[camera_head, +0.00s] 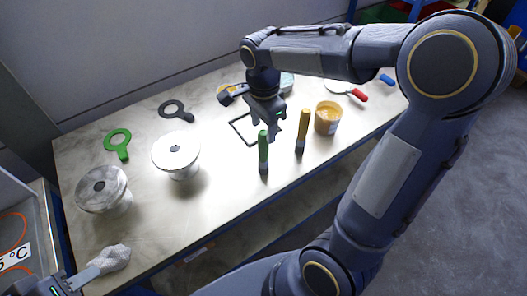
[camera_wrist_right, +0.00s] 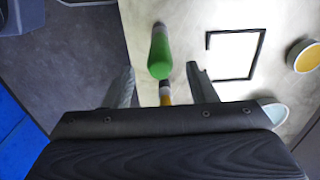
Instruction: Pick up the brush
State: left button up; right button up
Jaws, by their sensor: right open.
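Two brushes stand upright on the table, one with a green handle (camera_head: 263,148) and one with a yellow handle (camera_head: 303,128). My right gripper (camera_head: 269,128) is open, pointing down close to the top of the green handle. In the right wrist view the green handle (camera_wrist_right: 160,55) shows just beyond the open fingers (camera_wrist_right: 163,82), and the yellow handle (camera_wrist_right: 166,92) is partly hidden by the gripper body. My left gripper (camera_head: 83,279) is at the lower left beside a crumpled grey-white lump (camera_head: 113,259); its grip on it is unclear.
Two flanged vessels (camera_head: 177,152) (camera_head: 103,188) stand left on the table (camera_head: 215,205). A yellow-filled tub (camera_head: 327,117) is right of the brushes. A black square outline (camera_head: 238,131) lies behind. Green (camera_head: 117,143) and black (camera_head: 176,109) ring tools lie at the back left.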

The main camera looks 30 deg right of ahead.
aim_at(263, 132)
notch_tip(263, 132, down, 4)
jog(key=shift+r, duration=0.15)
jog(key=c, duration=1.1)
jog(key=shift+o, duration=0.2)
jog(key=shift+r, duration=0.15)
